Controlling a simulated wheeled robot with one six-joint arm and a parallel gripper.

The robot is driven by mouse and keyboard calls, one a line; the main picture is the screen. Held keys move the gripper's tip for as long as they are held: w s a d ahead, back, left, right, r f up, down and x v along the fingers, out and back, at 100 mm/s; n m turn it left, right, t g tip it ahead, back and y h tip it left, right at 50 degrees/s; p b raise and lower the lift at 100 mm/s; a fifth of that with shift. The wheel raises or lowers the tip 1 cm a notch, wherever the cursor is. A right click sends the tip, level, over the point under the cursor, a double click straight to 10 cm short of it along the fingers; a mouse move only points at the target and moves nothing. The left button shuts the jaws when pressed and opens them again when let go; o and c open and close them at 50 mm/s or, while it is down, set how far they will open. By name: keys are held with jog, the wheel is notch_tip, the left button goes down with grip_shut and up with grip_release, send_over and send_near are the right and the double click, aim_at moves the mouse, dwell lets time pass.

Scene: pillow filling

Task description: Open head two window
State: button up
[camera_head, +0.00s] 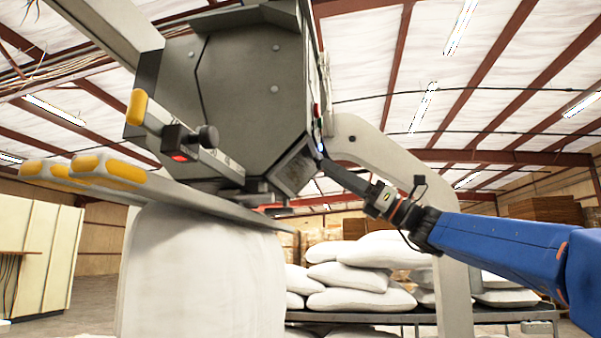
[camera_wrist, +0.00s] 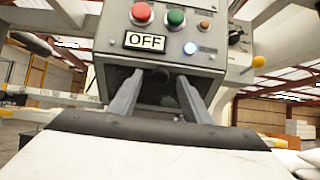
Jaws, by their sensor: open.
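The grey filling head (camera_head: 250,85) hangs at the upper middle of the head view. In the wrist view its control box (camera_wrist: 205,40) faces me, with an OFF sign (camera_wrist: 145,41). Below the buttons is a dark recess or window (camera_wrist: 160,88); I cannot tell if it is open or which head it belongs to. My gripper (camera_wrist: 160,78) is open, its two fingers spread in front of that dark area with nothing visible between them. In the head view my gripper (camera_head: 322,158) is at the head's lower right side; contact is unclear.
A red button (camera_wrist: 142,13), a green button (camera_wrist: 175,17) and a lit blue-white lamp (camera_wrist: 190,48) are on the box. A large white bag (camera_head: 200,275) hangs below the head. White pillows (camera_head: 360,275) lie stacked behind. A pale curved frame (camera_head: 455,290) stands beside my arm.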

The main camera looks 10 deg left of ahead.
jog(key=shift+x, duration=1.35)
jog(key=shift+a+r, duration=0.1)
jog(key=shift+r, duration=0.45)
jog(key=c, duration=0.4)
